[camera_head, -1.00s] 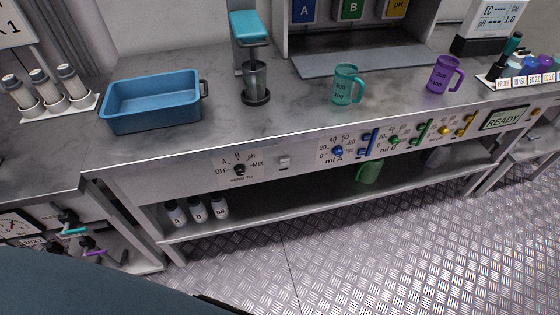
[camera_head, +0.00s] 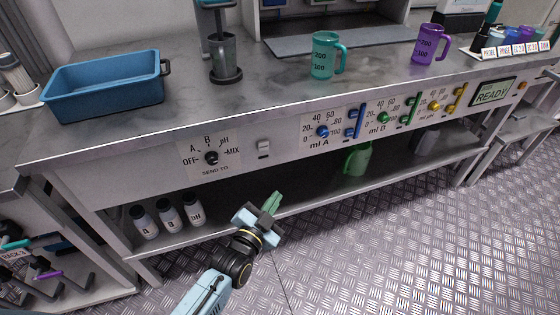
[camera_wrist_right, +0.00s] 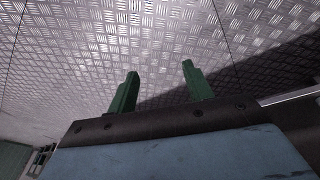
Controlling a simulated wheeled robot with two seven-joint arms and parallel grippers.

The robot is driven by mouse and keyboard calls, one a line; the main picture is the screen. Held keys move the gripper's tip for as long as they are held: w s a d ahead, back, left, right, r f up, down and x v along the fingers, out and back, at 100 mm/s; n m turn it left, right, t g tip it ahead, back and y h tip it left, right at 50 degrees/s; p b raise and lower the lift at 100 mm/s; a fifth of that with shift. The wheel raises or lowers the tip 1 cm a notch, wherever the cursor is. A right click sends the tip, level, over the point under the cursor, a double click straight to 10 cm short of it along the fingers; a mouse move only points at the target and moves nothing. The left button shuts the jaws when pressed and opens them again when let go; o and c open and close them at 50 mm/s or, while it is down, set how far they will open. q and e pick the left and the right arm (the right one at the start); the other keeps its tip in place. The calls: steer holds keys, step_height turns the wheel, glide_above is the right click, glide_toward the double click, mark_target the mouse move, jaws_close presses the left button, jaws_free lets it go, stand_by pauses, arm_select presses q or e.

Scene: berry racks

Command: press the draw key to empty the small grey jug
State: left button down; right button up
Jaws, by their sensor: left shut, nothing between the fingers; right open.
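A dark grey vessel (camera_head: 223,56) stands on the round base of the teal stand on the bench. Another small grey jug (camera_head: 427,141) sits on the lower shelf at the right, partly shaded. No key labelled "draw" is readable. The front panel has a pale rocker switch (camera_head: 263,149) right of the SEND TO dial (camera_head: 211,157), and blue (camera_head: 354,121), green (camera_head: 410,110) and yellow (camera_head: 459,97) handles beside the mL dials. My left gripper (camera_head: 271,204) is shut and empty, in front of the lower shelf, below the rocker switch. My right gripper (camera_wrist_right: 160,76) is open and empty above the metal floor.
A blue tub (camera_head: 105,90) is at the bench's left. A teal jug (camera_head: 324,57) and a purple jug (camera_head: 428,45) stand on the bench. A green jug (camera_head: 357,160) and several white bottles (camera_head: 168,218) are on the lower shelf. The display (camera_head: 492,93) reads READY.

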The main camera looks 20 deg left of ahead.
mark_target(263, 146)
arm_select(q)
steer(key=r, duration=0.1)
steer(key=w+r+t, duration=0.1)
steer(key=r, duration=0.1)
steer(key=r+t+b, duration=0.1)
steer(key=r, duration=0.1)
steer(key=shift+w+d+r+m, duration=0.15)
steer(key=shift+r+m, duration=0.1)
steer(key=shift+m, duration=0.05)
arm_select(e)
steer(key=r, duration=0.2)
steer(key=shift+w+r, duration=0.25)
steer(key=shift+r, duration=0.1)
steer(key=shift+r, duration=0.1)
arm_select(q)
steer(key=w+a+b, duration=0.3)
steer(key=w+a, duration=0.2)
steer(key=w, duration=0.2)
steer(key=shift+w+b, duration=0.15)
steer(key=shift+b, duration=0.2)
arm_select(e)
steer(key=a+r+t, duration=0.1)
steer(key=a+r, duration=0.2)
steer(key=r, duration=0.5)
steer(key=shift+w+r+t+y, duration=0.15)
steer(key=shift+r+t+y, duration=0.25)
arm_select(q)
steer(key=shift+w+a, duration=0.2)
steer(key=shift+w, duration=0.15)
